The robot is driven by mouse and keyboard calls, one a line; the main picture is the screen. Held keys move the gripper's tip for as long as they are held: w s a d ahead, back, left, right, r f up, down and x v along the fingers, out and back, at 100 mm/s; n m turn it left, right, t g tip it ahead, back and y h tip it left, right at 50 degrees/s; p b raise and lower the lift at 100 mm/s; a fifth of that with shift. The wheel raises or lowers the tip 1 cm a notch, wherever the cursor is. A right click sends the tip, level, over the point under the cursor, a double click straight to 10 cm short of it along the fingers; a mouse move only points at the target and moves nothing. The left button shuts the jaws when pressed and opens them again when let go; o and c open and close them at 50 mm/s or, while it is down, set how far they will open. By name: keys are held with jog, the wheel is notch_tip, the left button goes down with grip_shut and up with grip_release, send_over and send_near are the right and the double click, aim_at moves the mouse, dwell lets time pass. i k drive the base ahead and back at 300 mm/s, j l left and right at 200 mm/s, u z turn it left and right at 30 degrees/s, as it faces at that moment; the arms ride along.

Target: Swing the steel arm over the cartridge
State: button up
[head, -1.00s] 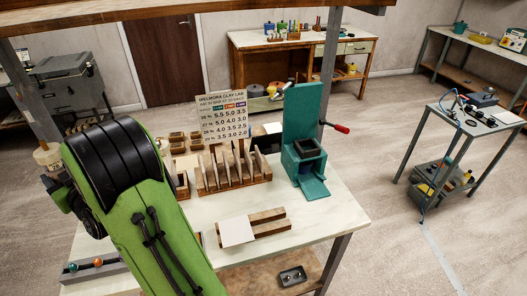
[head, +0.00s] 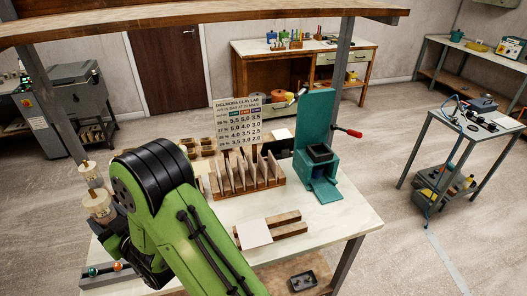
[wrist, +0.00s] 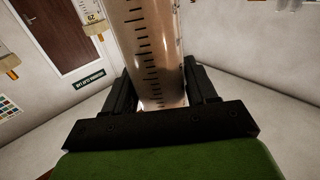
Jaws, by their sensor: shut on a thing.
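A clear graduated tube (wrist: 152,50), which looks like the cartridge, stands between the dark fingers of my gripper (wrist: 160,80) in the wrist view. The fingers are closed on its sides. My green arm hides the gripper and this tube in the head view. A teal press-like stand (head: 316,135) with a red-ended handle (head: 347,131) stands at the bench's right end. A small dark lever (head: 301,92) shows at its upper left. I cannot tell whether that lever is the steel arm.
The white bench (head: 340,220) holds a wooden rack (head: 245,178) of upright plates, a chart sign (head: 237,122) and a white tile (head: 254,233). Similar pale cylinders (head: 98,203) show left of my arm. A wooden shelf (head: 200,22) crosses overhead.

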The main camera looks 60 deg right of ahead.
aim_at(291, 98)
jog(key=l+z, duration=0.15)
jog(key=z, duration=1.9)
jog(key=i+z, duration=0.25)
jog(key=k+l+u, duration=0.15)
jog(key=u, duration=0.15)
jog(key=k+l+u, duration=0.25)
jog(key=l+u, duration=0.65)
jog(key=u, duration=0.15)
jog(key=k+l+u, duration=0.15)
jog(key=u, duration=0.2)
jog(key=k+l+u, duration=0.15)
jog(key=l+u, duration=0.25)
jog(key=i+l+u, duration=0.1)
jog(key=l, duration=0.2)
jog(key=i+l+u, duration=0.1)
jog(key=i+l, duration=0.1)
jog(key=l, duration=0.1)
